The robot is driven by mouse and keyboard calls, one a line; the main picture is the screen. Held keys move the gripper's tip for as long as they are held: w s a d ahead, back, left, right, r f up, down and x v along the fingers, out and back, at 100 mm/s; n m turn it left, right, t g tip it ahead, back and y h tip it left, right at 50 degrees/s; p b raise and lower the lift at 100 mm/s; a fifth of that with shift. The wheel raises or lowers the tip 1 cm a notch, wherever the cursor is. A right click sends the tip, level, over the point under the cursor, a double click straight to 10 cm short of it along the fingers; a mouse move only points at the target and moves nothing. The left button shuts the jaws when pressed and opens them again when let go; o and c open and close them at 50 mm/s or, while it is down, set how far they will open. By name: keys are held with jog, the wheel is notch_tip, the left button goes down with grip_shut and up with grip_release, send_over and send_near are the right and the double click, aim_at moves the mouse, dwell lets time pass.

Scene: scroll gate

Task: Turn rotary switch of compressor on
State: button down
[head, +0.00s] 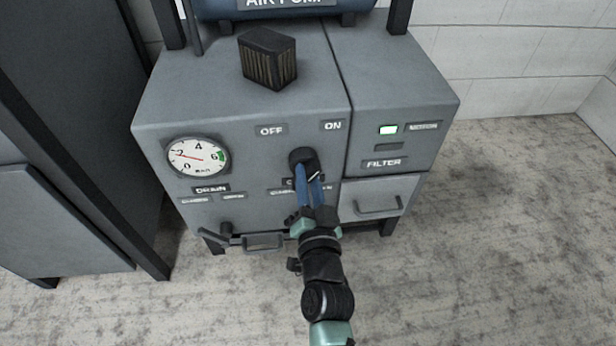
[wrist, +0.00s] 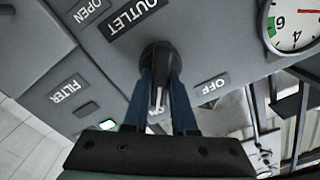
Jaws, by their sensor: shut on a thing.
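The compressor (head: 240,110) is a grey cabinet with labels on its front panel. Its black rotary switch (head: 301,157) sits below the OFF label (head: 271,130) and ON label (head: 332,125). My gripper (head: 307,172) has blue fingers shut on the switch handle. In the wrist view, the switch (wrist: 158,58) is between the two fingers, its light-marked handle lying toward the partly hidden ON label. The OFF label (wrist: 213,89) is clear to its right. The fingers and handle partly cover labels below the switch in the head view.
A pressure gauge (head: 198,157) is at the panel's left. A lit indicator (head: 388,129) and FILTER label (head: 383,163) are on the right. Handles (head: 264,241) (head: 379,205) protrude below. A dark ribbed block (head: 268,60) sits on top. Floor to the right is clear.

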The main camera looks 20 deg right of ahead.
jog(key=c, duration=0.7)
grip_release()
jog(key=shift+s, duration=0.15)
jog(key=p+v, duration=0.3)
jog(key=v, duration=0.9)
jog(key=shift+s+a, duration=0.15)
jog(key=shift+s, duration=0.2)
